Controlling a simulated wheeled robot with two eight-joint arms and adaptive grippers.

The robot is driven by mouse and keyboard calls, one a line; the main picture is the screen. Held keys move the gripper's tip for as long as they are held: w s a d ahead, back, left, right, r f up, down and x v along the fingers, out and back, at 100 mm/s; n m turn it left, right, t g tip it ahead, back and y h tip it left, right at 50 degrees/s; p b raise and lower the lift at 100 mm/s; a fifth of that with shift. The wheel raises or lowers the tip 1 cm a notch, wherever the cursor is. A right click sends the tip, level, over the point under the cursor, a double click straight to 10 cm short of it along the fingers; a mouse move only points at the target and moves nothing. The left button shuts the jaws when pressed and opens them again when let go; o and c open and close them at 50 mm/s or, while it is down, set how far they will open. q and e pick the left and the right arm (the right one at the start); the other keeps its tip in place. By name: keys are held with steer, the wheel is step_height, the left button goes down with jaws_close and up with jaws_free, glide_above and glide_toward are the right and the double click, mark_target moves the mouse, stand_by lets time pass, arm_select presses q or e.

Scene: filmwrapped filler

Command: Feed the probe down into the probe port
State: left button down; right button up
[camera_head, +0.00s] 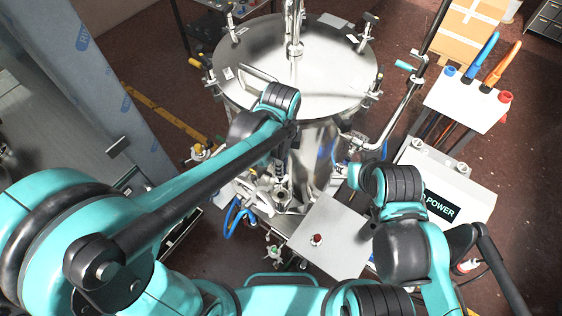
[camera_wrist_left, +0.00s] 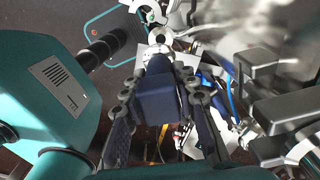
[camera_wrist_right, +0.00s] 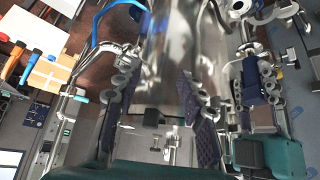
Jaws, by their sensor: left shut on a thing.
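My left gripper (camera_head: 284,172) is low in front of the steel vessel, partly hidden by its wrist. In the right wrist view the left gripper (camera_wrist_right: 258,85) is beside the vessel. My right gripper (camera_wrist_right: 158,95) has its fingers apart, with nothing visible between them.
The shiny vessel (camera_head: 297,70) has clamps around its lid. A grey box with a red button (camera_head: 325,240) stands in front of it. A white power box (camera_head: 440,190) and a tool holder (camera_head: 468,100) are at the right. Blue hoses (camera_head: 236,216) hang low at the vessel's left.

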mark_target(281, 185)
arm_select(q)
steer(key=shift+w+f+b, duration=0.2)
steer(key=shift+f+b, duration=0.5)
steer(key=shift+f, duration=0.35)
steer(key=shift+s+f+b, duration=0.1)
steer(key=shift+f+b, duration=0.5)
steer(key=shift+f, duration=0.15)
steer(key=shift+b, duration=0.3)
steer(key=shift+f+b, duration=4.3)
steer(key=shift+f, duration=0.6)
steer(key=shift+f+b, duration=0.45)
steer(key=shift+b, duration=0.05)
